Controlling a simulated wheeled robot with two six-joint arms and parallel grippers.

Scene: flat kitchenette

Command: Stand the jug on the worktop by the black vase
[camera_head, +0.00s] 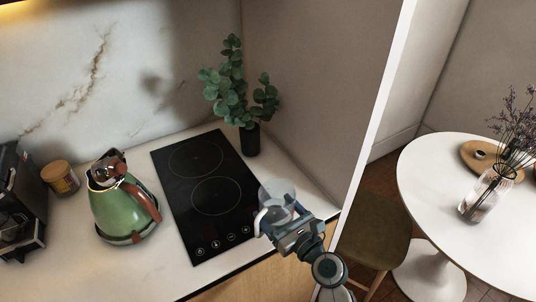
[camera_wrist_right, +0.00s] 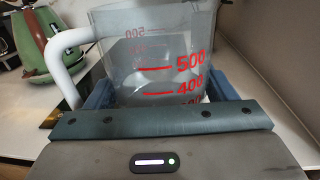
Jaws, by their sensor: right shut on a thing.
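The jug (camera_head: 277,192) is a clear measuring jug with a white handle, held upright at the right end of the worktop (camera_head: 311,190). Its red scale shows in the right wrist view (camera_wrist_right: 160,60). My right gripper (camera_head: 289,222) is shut on the jug, with a finger on each side of it. The jug is just right of the hob; I cannot tell whether its base touches the worktop. The black vase (camera_head: 250,139) holds green leafy stems and stands behind the jug, near the wall. My left gripper is not in view.
A black hob (camera_head: 205,190) lies left of the jug. A green kettle (camera_head: 124,208), a lidded jar (camera_head: 61,178) and a black machine (camera_head: 20,205) stand further left. A wall panel (camera_head: 310,90) bounds the worktop's right. A round white table (camera_head: 430,185) stands beyond it.

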